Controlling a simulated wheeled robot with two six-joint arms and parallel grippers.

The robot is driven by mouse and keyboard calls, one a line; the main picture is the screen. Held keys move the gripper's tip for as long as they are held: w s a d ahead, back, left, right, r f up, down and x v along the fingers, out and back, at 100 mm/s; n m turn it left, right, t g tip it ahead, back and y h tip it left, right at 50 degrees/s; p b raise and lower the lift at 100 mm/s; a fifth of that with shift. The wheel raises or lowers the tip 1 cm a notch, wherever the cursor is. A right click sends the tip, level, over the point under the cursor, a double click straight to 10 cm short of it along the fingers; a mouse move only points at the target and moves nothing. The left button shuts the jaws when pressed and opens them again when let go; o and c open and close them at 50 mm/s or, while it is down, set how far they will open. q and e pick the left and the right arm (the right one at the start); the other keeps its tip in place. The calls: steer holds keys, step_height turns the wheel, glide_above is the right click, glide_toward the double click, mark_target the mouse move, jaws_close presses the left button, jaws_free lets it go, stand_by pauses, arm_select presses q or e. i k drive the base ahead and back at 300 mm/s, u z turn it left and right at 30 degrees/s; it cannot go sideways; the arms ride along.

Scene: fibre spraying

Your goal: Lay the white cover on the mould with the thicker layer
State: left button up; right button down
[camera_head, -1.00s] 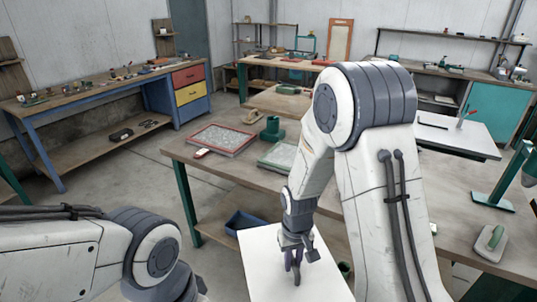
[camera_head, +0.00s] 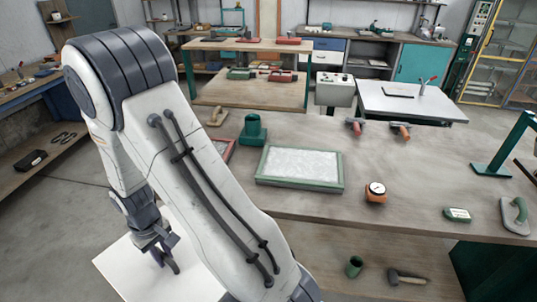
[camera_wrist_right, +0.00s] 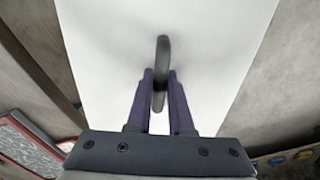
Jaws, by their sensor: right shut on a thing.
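My right gripper (camera_head: 166,256) is shut on the dark upright handle of the white cover (camera_head: 125,266), a flat white panel. The panel is beside the table's near left side in the head view, partly behind my arm. In the right wrist view my fingers (camera_wrist_right: 160,88) pinch the handle above the white cover (camera_wrist_right: 95,45). The green-framed mould (camera_head: 300,167) lies on the table with a pale, mottled layer. The red-framed mould (camera_head: 229,152) is left of it, mostly hidden by my right arm. I cannot compare their layer thicknesses. My left gripper is out of view.
A dark green pot-like fixture (camera_head: 252,133) stands behind the moulds. An orange gauge (camera_head: 375,192), a small green-and-white box (camera_head: 457,214) and a green-handled trowel (camera_head: 516,214) lie to the right. Red and orange tools lie farther back. The tabletop (camera_head: 420,170) between has free room.

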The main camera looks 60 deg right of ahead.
mark_target(301, 163)
steer(key=z, duration=0.3)
steer(key=i, duration=0.85)
steer(key=z, duration=1.2)
steer(key=i, duration=0.7)
steer(key=z, duration=0.7)
